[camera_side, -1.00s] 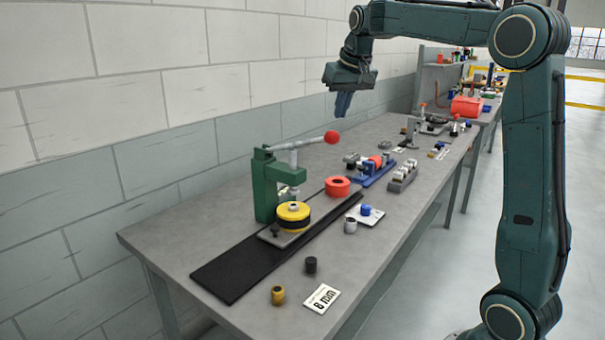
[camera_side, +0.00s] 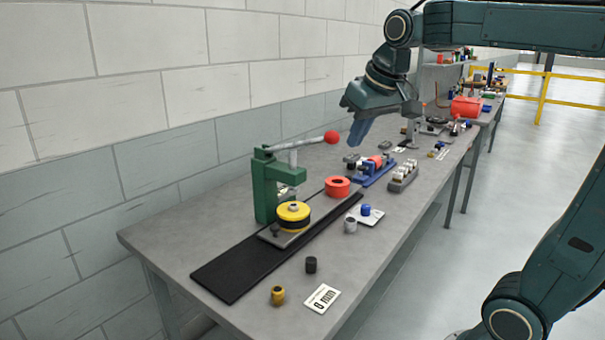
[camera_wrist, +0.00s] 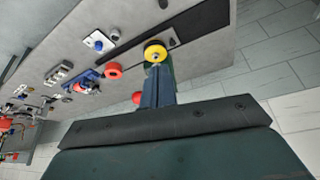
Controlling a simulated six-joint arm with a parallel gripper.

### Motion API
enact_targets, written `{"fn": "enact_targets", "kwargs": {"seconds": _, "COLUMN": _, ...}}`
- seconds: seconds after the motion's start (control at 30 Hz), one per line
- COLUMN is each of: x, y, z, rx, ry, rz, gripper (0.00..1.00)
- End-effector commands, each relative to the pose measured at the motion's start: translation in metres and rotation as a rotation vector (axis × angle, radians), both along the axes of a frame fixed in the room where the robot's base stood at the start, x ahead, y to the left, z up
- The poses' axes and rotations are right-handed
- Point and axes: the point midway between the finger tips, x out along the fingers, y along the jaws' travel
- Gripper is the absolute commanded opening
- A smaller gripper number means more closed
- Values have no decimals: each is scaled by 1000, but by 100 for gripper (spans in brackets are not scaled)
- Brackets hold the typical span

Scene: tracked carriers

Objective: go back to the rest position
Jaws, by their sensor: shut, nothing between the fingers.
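My gripper (camera_side: 358,133) is shut and empty, in the air above the workbench (camera_side: 190,245). In the side view it appears behind and to the right of the red ball knob (camera_side: 332,137) of the green press (camera_side: 265,190). In the wrist view the shut fingers (camera_wrist: 154,88) point toward the yellow disc (camera_wrist: 155,52), with a gap that I cannot judge. The press is mostly hidden there behind my gripper. No marker of a rest position shows.
A black track (camera_side: 235,270) runs along the bench, carrying a plate with the yellow disc (camera_side: 293,211). A red ring (camera_side: 338,186), a white pad with a blue piece (camera_side: 366,211), a blue fixture (camera_side: 372,172) and a grey block (camera_side: 404,177) stand farther along. A wall backs the bench.

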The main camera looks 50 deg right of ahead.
Motion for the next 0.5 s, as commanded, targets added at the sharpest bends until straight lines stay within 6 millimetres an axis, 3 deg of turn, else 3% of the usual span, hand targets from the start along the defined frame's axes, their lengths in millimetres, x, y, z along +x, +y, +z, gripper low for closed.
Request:
{"fn": "enact_targets", "kwargs": {"seconds": 0.2, "x": -51, "y": 37, "z": -25, "rx": -4, "ry": -18, "rz": 99, "gripper": 0}}
{"fn": "enact_targets", "kwargs": {"seconds": 0.5, "x": -115, "y": 72, "z": -71, "rx": -4, "ry": -40, "rz": 223, "gripper": 0}}
